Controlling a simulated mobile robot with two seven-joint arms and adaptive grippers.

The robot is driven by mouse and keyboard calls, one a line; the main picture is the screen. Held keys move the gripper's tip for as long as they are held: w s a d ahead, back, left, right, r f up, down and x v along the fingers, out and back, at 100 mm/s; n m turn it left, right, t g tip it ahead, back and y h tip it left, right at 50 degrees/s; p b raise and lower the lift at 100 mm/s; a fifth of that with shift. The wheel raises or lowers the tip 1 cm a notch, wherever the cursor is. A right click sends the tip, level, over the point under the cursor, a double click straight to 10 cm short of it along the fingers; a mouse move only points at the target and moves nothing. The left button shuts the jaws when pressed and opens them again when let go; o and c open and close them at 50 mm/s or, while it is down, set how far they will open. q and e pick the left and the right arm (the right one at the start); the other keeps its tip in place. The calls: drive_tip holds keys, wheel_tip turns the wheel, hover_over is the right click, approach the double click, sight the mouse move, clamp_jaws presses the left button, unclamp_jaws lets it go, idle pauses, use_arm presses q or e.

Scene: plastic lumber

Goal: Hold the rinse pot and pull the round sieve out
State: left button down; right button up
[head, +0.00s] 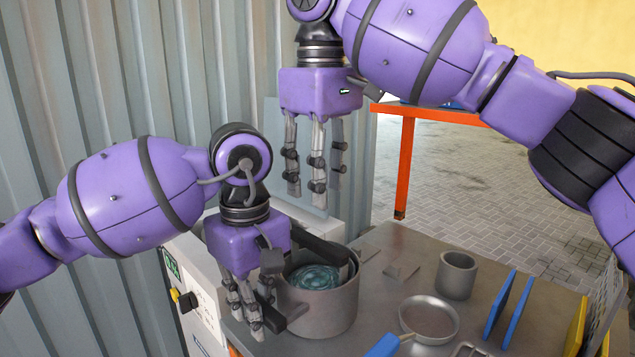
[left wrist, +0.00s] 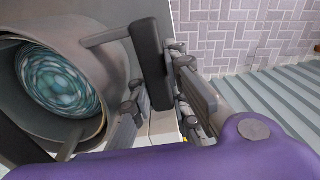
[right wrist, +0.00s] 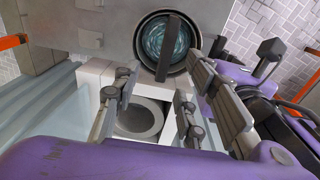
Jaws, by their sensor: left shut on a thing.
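The grey rinse pot (head: 322,311) stands on the metal table's near left part. The round sieve (right wrist: 188,56) sits inside it, with a dark bar handle (right wrist: 168,48) across its top and wet teal pieces (head: 314,277) in it. My left gripper (head: 255,318) is at the pot's left side, shut on the pot's dark side handle (left wrist: 151,65); the fingers partly hide that handle in the head view. My right gripper (head: 314,182) hangs well above and behind the pot, fingers pointing down, apart and empty. It touches neither pot nor sieve.
A white unit (right wrist: 95,76) with a round opening (right wrist: 140,118) stands beside the table. To the pot's right are a grey cup (head: 457,276), a shallow round pan (head: 429,318) and upright blue panels (head: 499,306). A corrugated wall (head: 110,80) rises behind at left.

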sight(318, 240)
drive_tip(key=shift+s+a+f, duration=0.3)
drive_tip(key=shift+a+f, duration=0.05)
wheel_tip(318, 240, down, 11)
drive_tip(key=shift+f, duration=0.2)
idle(0.4)
clamp_jaws()
idle(0.6)
